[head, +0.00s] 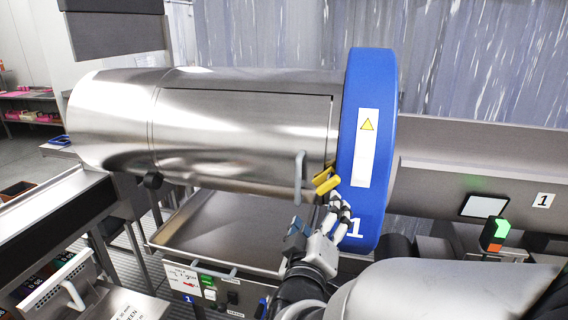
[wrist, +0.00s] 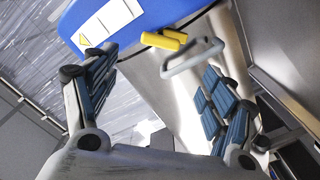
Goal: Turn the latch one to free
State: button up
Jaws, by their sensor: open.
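The yellow latch (head: 326,183) sits on the steel drum (head: 240,120), beside the blue end ring (head: 368,95) marked 1. It also shows in the wrist view (wrist: 165,40), ahead of the fingers. A grey loop handle (head: 299,178) is just left of the latch; in the wrist view the handle (wrist: 195,58) is beside it. My gripper (head: 340,208) is open and empty, just below the latch in the head view. In the wrist view its fingers (wrist: 158,72) are spread wide, with the latch beyond and between them. I see no contact with the latch.
A steel tray (head: 225,230) is below the drum. A control panel (head: 205,285) with a green switch is in front of it. A steel beam (head: 440,165) runs right of the ring, with a small screen (head: 483,206) and a green-lit box (head: 494,232).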

aim_at(326, 186)
jog(key=b+x, duration=0.1)
jog(key=x, duration=1)
jog(key=shift+f+b, duration=0.1)
jog(key=shift+b, duration=0.25)
jog(key=shift+c, duration=0.4)
